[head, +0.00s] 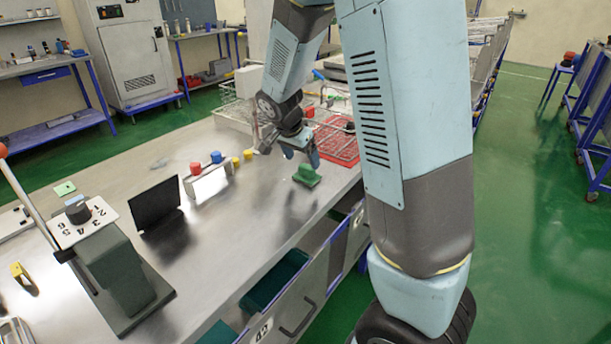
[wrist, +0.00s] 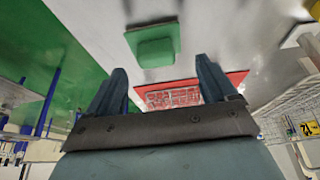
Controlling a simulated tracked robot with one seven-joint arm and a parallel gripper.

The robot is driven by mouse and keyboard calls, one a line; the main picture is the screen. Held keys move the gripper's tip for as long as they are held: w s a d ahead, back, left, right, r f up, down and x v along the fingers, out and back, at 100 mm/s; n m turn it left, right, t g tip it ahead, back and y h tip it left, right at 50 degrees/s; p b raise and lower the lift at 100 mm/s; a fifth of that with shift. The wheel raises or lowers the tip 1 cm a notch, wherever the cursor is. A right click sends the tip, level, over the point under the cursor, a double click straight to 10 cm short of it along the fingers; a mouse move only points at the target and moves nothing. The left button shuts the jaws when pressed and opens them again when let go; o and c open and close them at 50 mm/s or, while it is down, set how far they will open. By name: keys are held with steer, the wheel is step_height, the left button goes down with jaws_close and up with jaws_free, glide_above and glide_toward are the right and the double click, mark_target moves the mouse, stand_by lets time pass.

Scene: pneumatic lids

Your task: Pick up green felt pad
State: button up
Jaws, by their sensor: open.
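A green piece (head: 306,176), which looks like the felt pad, lies on the steel bench near its right edge. In the wrist view it is a flat green square with a smaller raised block on it (wrist: 154,45). My gripper (head: 300,150) hangs just above it in the head view, pointing down. In the wrist view my gripper (wrist: 161,66) is open and empty, and the green piece lies beyond the fingertips, with no contact visible. The exact height gap cannot be told.
A red tray (head: 345,157) lies behind the green piece. Red and blue knobs (head: 216,157) stand on a block to its left, near a dark upright plate (head: 155,204). The bench around the green piece is clear.

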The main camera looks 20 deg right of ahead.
mark_target(307, 166)
steer(key=shift+s+x, duration=0.1)
steer(key=shift+x, duration=1.15)
steer(key=shift+s+x, duration=0.15)
steer(key=shift+x, duration=1.1)
steer(key=shift+d, duration=0.2)
steer(key=shift+c, duration=0.5)
steer(key=c, duration=0.6)
